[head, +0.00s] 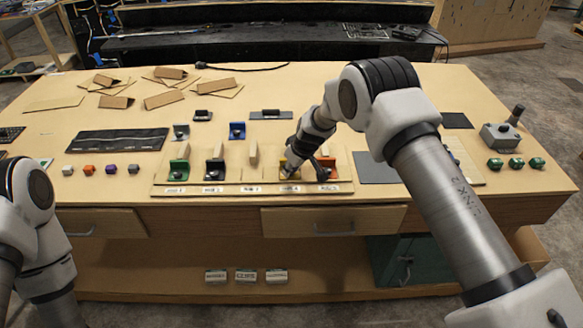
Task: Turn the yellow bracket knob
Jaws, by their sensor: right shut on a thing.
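The yellow bracket (284,174) stands on the wooden board between a wooden peg and the orange bracket; only parts of it show. My right gripper (290,170) reaches in from the right, points down at the yellow bracket and is shut on its knob. The gripper and wrist cover the knob, so its turn angle cannot be seen. My left arm shows at the left edge, but its gripper is not visible.
On the board (165,188) stand a green bracket (178,170), a black bracket (214,169) and, close to my gripper's right, an orange bracket (327,170). Small coloured cubes (88,170) lie left. A joystick box (500,135) and green knobs (515,163) are right.

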